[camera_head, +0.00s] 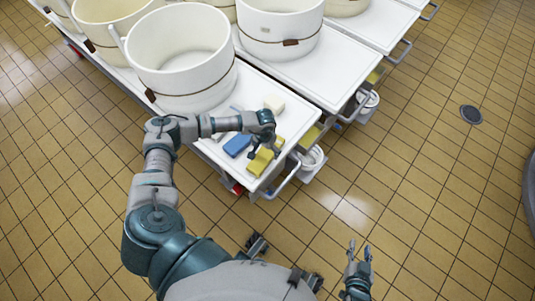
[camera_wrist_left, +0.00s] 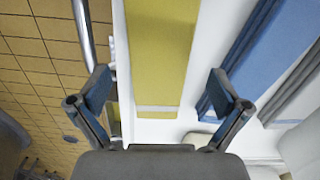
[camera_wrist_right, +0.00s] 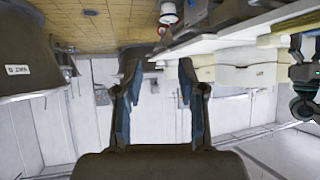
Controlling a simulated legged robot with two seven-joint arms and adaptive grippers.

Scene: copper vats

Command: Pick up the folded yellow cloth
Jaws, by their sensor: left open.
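The folded yellow cloth (camera_head: 259,164) lies on the white cart top near its front edge. In the left wrist view the yellow cloth (camera_wrist_left: 160,55) runs as a long flat strip between my fingers. My left gripper (camera_head: 262,150) is open above the cloth, its two fingers (camera_wrist_left: 157,92) apart on either side of it with nothing held. My right gripper (camera_head: 359,254) hangs low over the floor, away from the cart. Its fingers (camera_wrist_right: 156,85) stand apart and empty in the right wrist view.
A folded blue cloth (camera_head: 237,146) lies left of the yellow one; it also shows in the left wrist view (camera_wrist_left: 248,55). A beige block (camera_head: 274,104) lies behind. A large white vat (camera_head: 185,80) stands on the cart. A metal handle (camera_head: 286,182) sticks out at the cart's end.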

